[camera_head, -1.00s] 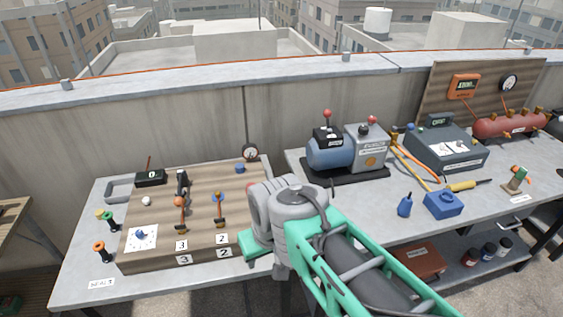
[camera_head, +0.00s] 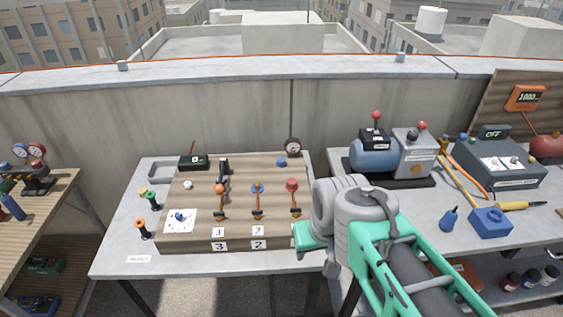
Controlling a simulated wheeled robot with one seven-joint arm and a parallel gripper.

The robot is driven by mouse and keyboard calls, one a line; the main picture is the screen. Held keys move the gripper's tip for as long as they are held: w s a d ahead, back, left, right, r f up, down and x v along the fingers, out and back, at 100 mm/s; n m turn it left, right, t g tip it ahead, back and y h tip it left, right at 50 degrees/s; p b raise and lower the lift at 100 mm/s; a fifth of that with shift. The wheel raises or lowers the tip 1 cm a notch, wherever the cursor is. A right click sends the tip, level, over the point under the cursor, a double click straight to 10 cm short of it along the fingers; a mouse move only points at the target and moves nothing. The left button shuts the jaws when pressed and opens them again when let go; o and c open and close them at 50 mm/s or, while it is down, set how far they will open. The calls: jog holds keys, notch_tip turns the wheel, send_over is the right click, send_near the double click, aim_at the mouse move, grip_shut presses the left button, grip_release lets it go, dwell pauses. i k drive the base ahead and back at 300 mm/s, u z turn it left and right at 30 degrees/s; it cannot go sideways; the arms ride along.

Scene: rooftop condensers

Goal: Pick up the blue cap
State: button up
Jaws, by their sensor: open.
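A small round blue piece, which looks like the blue cap (camera_head: 282,162), sits at the back right of the sloped wooden board (camera_head: 178,240), just left of a round gauge. Another blue piece (camera_head: 257,188) tops the middle of three orange-handled valves on the board. I cannot tell for sure which is the cap. My arm reaches in from the lower right. Its grey and green links end in front of the board's right edge, short of both blue pieces. My gripper's fingers do not show.
A red-topped valve (camera_head: 291,185) and an orange-topped valve (camera_head: 219,188) stand beside the middle one. A black display box (camera_head: 193,163) and grey tray (camera_head: 160,170) sit behind left. A blue pump (camera_head: 374,155) stands on the right bench. A low wall (camera_head: 120,125) runs behind.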

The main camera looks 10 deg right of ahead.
aim_at(280, 161)
jog(key=z, duration=0.05)
jog(key=k, duration=0.5)
jog(key=z, duration=0.45)
jog(key=i, duration=0.7)
jog(key=u, duration=2.4)
jog(key=i, duration=0.5)
